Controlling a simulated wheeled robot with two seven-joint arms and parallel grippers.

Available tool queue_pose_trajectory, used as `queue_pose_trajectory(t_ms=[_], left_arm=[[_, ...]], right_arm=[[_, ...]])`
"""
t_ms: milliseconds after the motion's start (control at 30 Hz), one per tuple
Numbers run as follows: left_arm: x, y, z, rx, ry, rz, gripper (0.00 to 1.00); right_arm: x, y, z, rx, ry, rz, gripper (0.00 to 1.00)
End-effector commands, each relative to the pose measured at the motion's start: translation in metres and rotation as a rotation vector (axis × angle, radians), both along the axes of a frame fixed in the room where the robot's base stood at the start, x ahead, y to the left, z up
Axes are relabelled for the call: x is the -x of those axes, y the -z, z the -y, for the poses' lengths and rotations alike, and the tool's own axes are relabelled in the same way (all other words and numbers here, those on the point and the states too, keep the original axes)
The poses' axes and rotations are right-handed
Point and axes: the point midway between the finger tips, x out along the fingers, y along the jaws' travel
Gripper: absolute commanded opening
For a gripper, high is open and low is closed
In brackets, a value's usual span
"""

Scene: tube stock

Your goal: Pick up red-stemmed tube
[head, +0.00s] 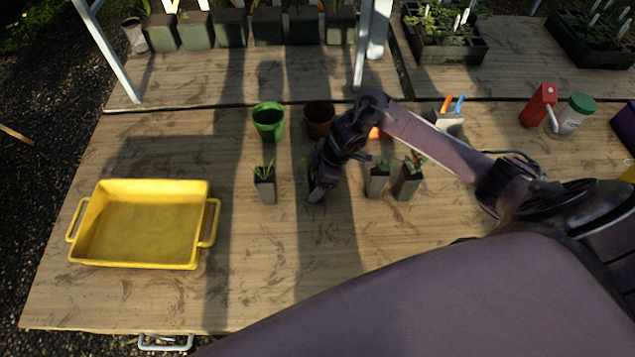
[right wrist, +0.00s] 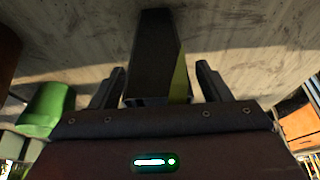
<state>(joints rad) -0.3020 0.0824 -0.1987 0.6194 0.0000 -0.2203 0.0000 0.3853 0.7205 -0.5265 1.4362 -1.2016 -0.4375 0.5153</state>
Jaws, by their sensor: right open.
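My right gripper (head: 316,188) is low over the middle of the table, to the right of a grey tube with a green plant (head: 266,188). Two more grey tubes stand to its right, one with green leaves (head: 376,180) and one with green leaves and a hint of red (head: 407,183). In the right wrist view, the right gripper (right wrist: 158,85) is open, with a dark square tube (right wrist: 152,50) showing between its two fingers. A yellow-green strip runs along that tube's side. Its plant and stem colour are hidden. My left gripper is not in view.
A green pot (head: 268,124) and a brown pot (head: 319,117) stand behind the gripper. A yellow tray (head: 140,264) lies at the left. A red container (head: 538,105) and a green-lidded jar (head: 575,118) stand at the back right. The front middle of the table is clear.

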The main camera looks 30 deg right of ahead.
Motion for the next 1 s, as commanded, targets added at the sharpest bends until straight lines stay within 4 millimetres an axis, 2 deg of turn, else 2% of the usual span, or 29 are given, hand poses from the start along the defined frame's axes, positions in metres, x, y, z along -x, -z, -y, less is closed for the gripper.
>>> queue_pose_trajectory(t_ms=[67,400,767,867,1000], left_arm=[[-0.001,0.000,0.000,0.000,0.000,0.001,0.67],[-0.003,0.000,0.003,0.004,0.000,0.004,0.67],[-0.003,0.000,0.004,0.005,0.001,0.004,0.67],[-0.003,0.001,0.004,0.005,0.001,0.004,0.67],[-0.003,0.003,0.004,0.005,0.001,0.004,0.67]], right_arm=[[0.000,0.000,0.000,0.000,0.000,0.000,0.64],[0.000,0.000,0.000,0.000,0.000,0.000,0.20],[-0.001,-0.005,0.000,-0.001,0.001,0.003,0.18],[-0.001,-0.013,0.000,-0.002,0.000,0.003,0.18],[-0.002,-0.035,0.001,0.000,-0.001,0.006,0.18]])
